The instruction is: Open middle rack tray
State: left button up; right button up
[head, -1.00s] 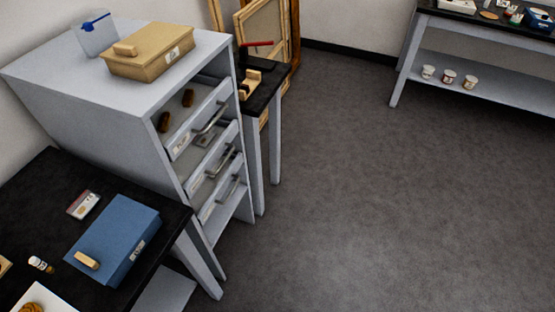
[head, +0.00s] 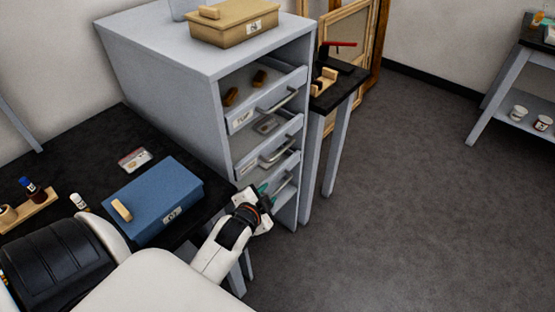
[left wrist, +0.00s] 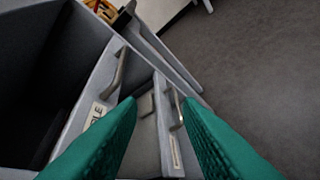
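The grey rack (head: 180,95) stands left of centre in the head view, with three trays stacked in its open front. The middle tray (head: 247,165) has a bar handle (head: 277,155) and a white label. The top tray (head: 240,124) is above it; the bottom tray is partly hidden by my left gripper. My left gripper (head: 262,196) is low in front of the rack, below the middle handle. In the left wrist view its green fingers (left wrist: 160,105) are apart. A tray with a label ending in "LE" (left wrist: 97,112) shows there, and another handle (left wrist: 176,108) appears between the fingers. My right gripper is out of view.
A black table (head: 85,150) with a blue box (head: 155,196) stands left of my gripper. A tan box (head: 235,28) sits on the rack. A small dark table (head: 345,88) stands right of the rack. The floor (head: 400,190) to the right is clear.

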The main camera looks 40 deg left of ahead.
aim_at(277, 154)
pick_arm(q)
jog(key=w+a+t, duration=0.1)
jog(key=w+a, duration=0.1)
jog(key=w, duration=0.2)
jog(key=w+a+m, duration=0.1)
jog(key=w+a, duration=0.1)
jog(key=w, duration=0.3)
jog(key=w+a+m+t+y, duration=0.1)
jog(key=w+a, duration=0.1)
jog(key=w, duration=0.3)
jog(key=shift+w+a+f+t, duration=0.2)
jog(key=shift+w+f+t, duration=0.05)
jog(key=shift+t, duration=0.05)
grip_shut()
